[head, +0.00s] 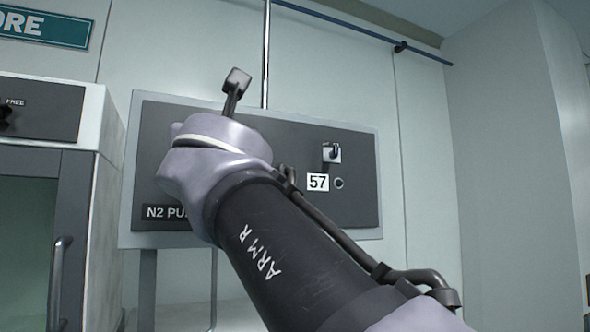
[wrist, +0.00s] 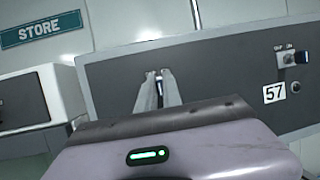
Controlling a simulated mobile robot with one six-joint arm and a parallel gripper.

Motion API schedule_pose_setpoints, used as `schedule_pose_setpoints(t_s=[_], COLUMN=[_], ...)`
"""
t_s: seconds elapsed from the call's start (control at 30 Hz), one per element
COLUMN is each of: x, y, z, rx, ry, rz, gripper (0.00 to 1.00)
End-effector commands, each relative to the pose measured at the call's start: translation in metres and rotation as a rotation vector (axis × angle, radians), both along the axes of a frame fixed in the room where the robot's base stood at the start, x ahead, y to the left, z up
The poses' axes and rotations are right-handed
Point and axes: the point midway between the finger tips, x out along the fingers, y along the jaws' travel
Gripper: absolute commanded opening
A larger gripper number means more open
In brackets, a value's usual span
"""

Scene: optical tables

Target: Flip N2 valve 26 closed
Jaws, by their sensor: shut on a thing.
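The dark N2 panel (head: 300,133) hangs on the wall, and it also fills the right of the wrist view (wrist: 230,70). My gripper (wrist: 159,82) is at its left part, with its two pale fingers close together on a small dark toggle (wrist: 158,76). Most of this toggle is hidden by the fingers and its position cannot be told. No number 26 label shows; my wrist hides that part of the panel in the head view. A second toggle switch (head: 333,152) sits above a label reading 57 (head: 318,183), apart from my gripper.
A round dark hole or knob (head: 339,183) is beside the 57 label. A cabinet (head: 45,190) with a handle stands at the left, under a STORE sign (wrist: 41,28). A thin vertical pipe (head: 265,60) rises above the panel. The wall to the right is bare.

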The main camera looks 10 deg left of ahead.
Motion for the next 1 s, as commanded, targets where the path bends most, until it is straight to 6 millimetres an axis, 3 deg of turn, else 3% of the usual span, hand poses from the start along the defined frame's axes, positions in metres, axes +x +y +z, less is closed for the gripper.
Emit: schedule_pose_setpoints(t_s=[0.5,1.0], x=[-0.0001,-0.0015], y=[0.0128,0.0132], z=[0.0004,-0.0005], rx=[-0.003,-0.001], ry=[0.006,0.002], rz=[-0.332,-0.403], gripper=[0.0,0.0])
